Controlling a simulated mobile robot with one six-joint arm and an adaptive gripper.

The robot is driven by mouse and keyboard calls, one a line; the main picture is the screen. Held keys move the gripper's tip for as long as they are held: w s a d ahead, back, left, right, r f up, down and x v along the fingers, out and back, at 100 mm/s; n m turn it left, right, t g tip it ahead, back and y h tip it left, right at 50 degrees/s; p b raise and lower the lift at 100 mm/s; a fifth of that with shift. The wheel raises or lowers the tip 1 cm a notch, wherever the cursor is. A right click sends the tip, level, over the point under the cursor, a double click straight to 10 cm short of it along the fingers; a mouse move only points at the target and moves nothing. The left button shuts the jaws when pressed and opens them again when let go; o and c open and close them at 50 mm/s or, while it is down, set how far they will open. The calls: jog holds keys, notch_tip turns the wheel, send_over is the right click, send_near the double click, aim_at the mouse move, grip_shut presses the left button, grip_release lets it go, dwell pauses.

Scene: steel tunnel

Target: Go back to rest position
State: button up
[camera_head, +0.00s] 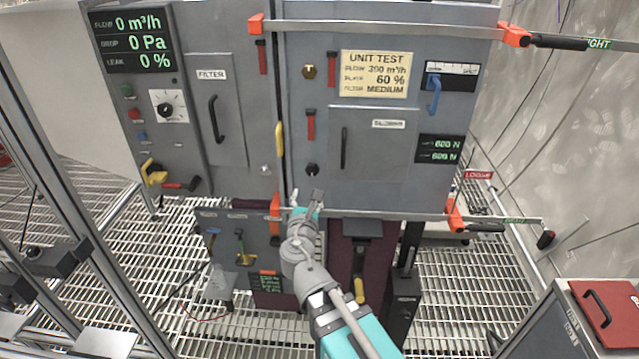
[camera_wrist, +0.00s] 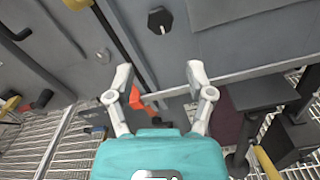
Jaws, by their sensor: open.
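My gripper (camera_head: 305,200) is at the lower edge of the grey test cabinet (camera_head: 380,190), just below a black knob (camera_head: 312,170). In the wrist view its two fingers (camera_wrist: 160,72) are spread apart with nothing held between them. The cabinet's lower edge and an orange clamp end (camera_wrist: 136,98) show behind the gap. My arm reaches up from the bottom of the head view. I cannot tell whether a fingertip touches the cabinet front.
Metal bars with orange ends (camera_head: 455,215) cross the cabinet's top and bottom. A lower unit (camera_head: 230,240) with levers stands left of my arm. A yellow handle (camera_head: 360,290) hangs just right of it. A red-lidded box (camera_head: 610,310) is at lower right. Grating floor lies around.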

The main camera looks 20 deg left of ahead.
jog(key=shift+d, duration=0.1)
jog(key=w+d+f+m+g+h, duration=0.2)
jog(key=d+f+m+h, duration=0.1)
jog(key=d+m, duration=0.4)
jog(key=w+d+f+m+g+h, duration=0.25)
jog(key=d+m, duration=0.25)
jog(key=d, duration=0.4)
jog(key=w+d+f+m+g+h, duration=0.1)
jog(key=d+f+m+g+h, duration=0.1)
jog(key=d+f+m+h, duration=0.35)
jog(key=s+d+f+m+g+y, duration=0.3)
jog(key=s+d+f+m+g, duration=0.15)
jog(key=d+m, duration=0.45)
jog(key=s+d+f+m+g+y, duration=0.3)
jog(key=s+d+m+g, duration=0.3)
jog(key=d+m, duration=0.35)
notch_tip(320, 180, up, 20)
jog(key=p, duration=2)
jog(key=shift+s+n+y, duration=0.15)
jog(key=shift+n+y, duration=0.15)
jog(key=shift+n, duration=0.1)
jog(key=shift+d, duration=0.1)
